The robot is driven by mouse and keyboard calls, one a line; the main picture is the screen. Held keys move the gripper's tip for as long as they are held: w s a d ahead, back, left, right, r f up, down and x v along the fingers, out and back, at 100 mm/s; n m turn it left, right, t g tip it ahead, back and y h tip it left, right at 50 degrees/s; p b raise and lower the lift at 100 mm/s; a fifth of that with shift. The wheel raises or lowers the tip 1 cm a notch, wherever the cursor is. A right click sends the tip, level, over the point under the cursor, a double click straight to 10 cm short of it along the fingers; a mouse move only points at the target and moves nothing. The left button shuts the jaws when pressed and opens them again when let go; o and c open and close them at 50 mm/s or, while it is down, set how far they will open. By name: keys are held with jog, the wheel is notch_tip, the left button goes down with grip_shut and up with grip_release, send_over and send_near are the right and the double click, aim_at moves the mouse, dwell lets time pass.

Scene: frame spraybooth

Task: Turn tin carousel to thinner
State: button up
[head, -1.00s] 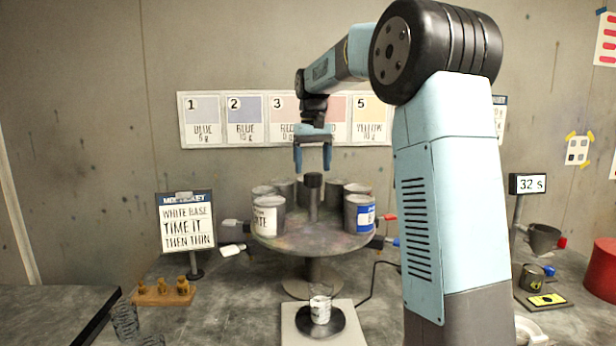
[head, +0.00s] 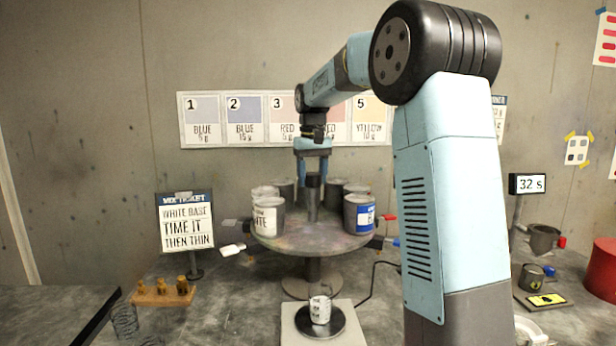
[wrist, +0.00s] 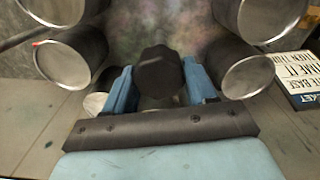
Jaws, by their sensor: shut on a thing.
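The tin carousel (head: 290,240) is a round, paint-stained turntable on a pedestal, with several tins around its rim. A white-labelled tin (head: 268,216) stands at the front left and a blue-labelled tin (head: 359,214) at the front right. Other tins stand behind, their labels hidden; I cannot tell which is thinner. My gripper (head: 312,181) points down at the carousel's centre, shut on the dark central knob (wrist: 159,72). In the wrist view its blue fingers sit on either side of the knob, with tins around it.
A white paper cup (head: 320,309) stands on the scale (head: 291,325) in front of the carousel. The ticket sign (head: 186,222) and brass weights (head: 162,287) are at left. A timer (head: 527,184) reading 32 s is at right.

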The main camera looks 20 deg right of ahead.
jog(key=c, duration=0.7)
jog(key=shift+a, duration=0.35)
jog(key=shift+c, duration=0.5)
jog(key=shift+d, duration=0.15)
